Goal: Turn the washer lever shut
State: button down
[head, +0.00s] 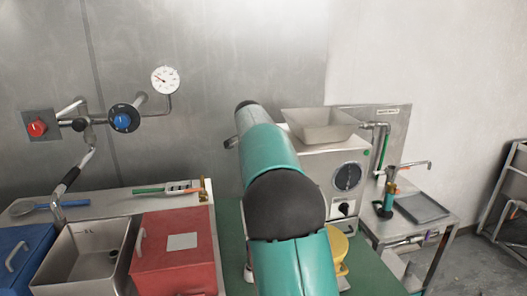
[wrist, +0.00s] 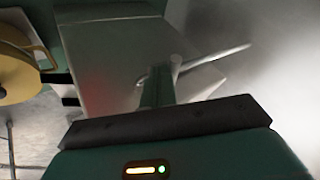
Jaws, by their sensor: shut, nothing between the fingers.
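In the head view, a small upright fixture (head: 389,192) with a dark green body stands on the steel side bench at the right. A thin metal lever (head: 414,165) sticks out rightward from its top; I take this as the washer lever. My gripper (wrist: 170,124) shows at the bottom of the wrist view as a dark bar on a green housing, shut and empty. The head view hides my gripper behind my arm.
The grinder (head: 345,180) with its open hopper (head: 320,124) stands left of the fixture. A yellow pan (head: 336,247) sits in front of it and shows in the wrist view (wrist: 15,72). A dark tray (head: 421,207) lies right of the fixture. A red box (head: 175,255) stands left.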

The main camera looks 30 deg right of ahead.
jog(key=shift+w+a, duration=0.15)
jog(key=shift+w, duration=0.5)
dwell(0.4)
jog(key=shift+s+d, duration=0.55)
jog(key=shift+s, duration=0.05)
jog(key=shift+s, duration=0.1)
